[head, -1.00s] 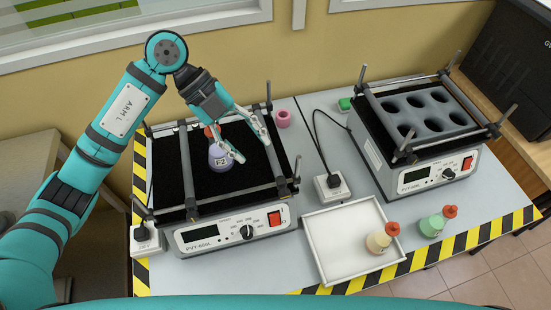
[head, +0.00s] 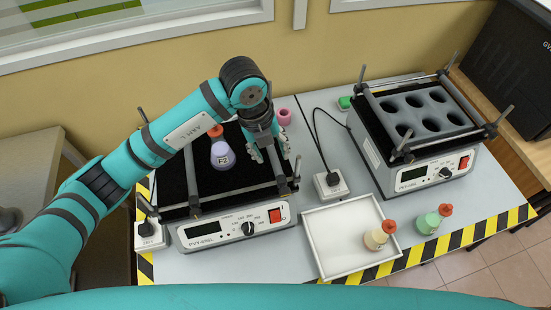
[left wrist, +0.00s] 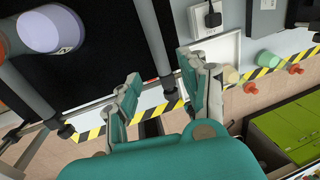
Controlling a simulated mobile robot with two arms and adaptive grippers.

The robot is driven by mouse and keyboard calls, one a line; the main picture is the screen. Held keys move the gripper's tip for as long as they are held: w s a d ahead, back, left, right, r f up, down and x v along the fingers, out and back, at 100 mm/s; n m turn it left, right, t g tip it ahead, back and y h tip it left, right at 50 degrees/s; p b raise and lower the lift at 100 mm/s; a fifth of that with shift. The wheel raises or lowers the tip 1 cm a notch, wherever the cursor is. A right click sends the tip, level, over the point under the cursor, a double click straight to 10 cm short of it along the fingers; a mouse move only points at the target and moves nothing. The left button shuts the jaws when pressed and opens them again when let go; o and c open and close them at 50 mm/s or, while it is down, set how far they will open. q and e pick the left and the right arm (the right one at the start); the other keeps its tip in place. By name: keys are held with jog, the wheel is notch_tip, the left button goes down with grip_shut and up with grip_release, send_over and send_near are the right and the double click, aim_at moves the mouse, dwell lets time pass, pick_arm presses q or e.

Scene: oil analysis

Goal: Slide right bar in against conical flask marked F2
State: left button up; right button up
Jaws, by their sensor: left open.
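The conical flask F2 (head: 221,154), with lilac liquid and an orange stopper, stands on the black top of the left shaker (head: 205,235), close to the left bar (head: 191,175). The right bar (head: 276,168) runs front to back, with a gap between it and the flask. My left gripper (head: 270,152) is low over the right bar, pointing down. In the left wrist view its open fingers (left wrist: 160,68) stand on either side of the right bar (left wrist: 152,38). The flask (left wrist: 50,28) shows there at upper left. The right gripper is out of view.
A second shaker (head: 425,175) stands farther right.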

aim_at(276, 165)
pick_arm(q)
jog(key=f, duration=0.3)
jog(key=d+f+p, duration=0.1)
jog(key=f, duration=0.2)
jog(key=shift+w+d+f, duration=0.1)
jog(key=shift+w+f, duration=0.05)
jog(key=shift+w, duration=0.05)
